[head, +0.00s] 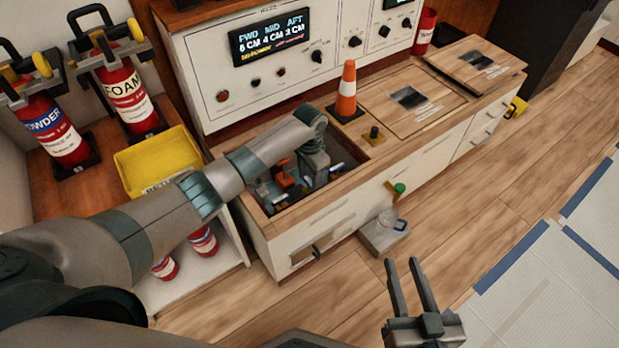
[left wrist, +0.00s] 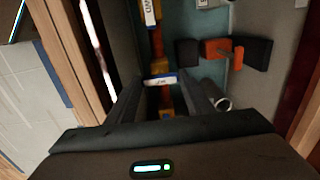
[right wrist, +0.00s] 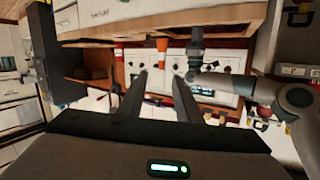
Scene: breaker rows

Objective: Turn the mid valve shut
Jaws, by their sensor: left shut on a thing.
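My left gripper (head: 310,178) reaches down into the open compartment (head: 262,222) in the wooden counter. In the left wrist view its fingers (left wrist: 162,92) are closed on a valve handle, mostly hidden between them. A small white and blue label (left wrist: 160,80) sits at the fingertips; its text is too small to read surely. An orange and yellow pipe (left wrist: 158,45) runs behind it, with another labelled part (left wrist: 150,12) further up. An orange and black fitting (left wrist: 216,48) is to the right. My right gripper (head: 400,262) is open and empty above the floor.
A panel display (head: 270,37) reads FWD 6 CM, MID 4 CM, AFT 3 CM. A yellow bin (head: 155,160) and fire extinguishers (head: 125,92) are at left. A grey box (head: 383,235) sits on the floor before the counter.

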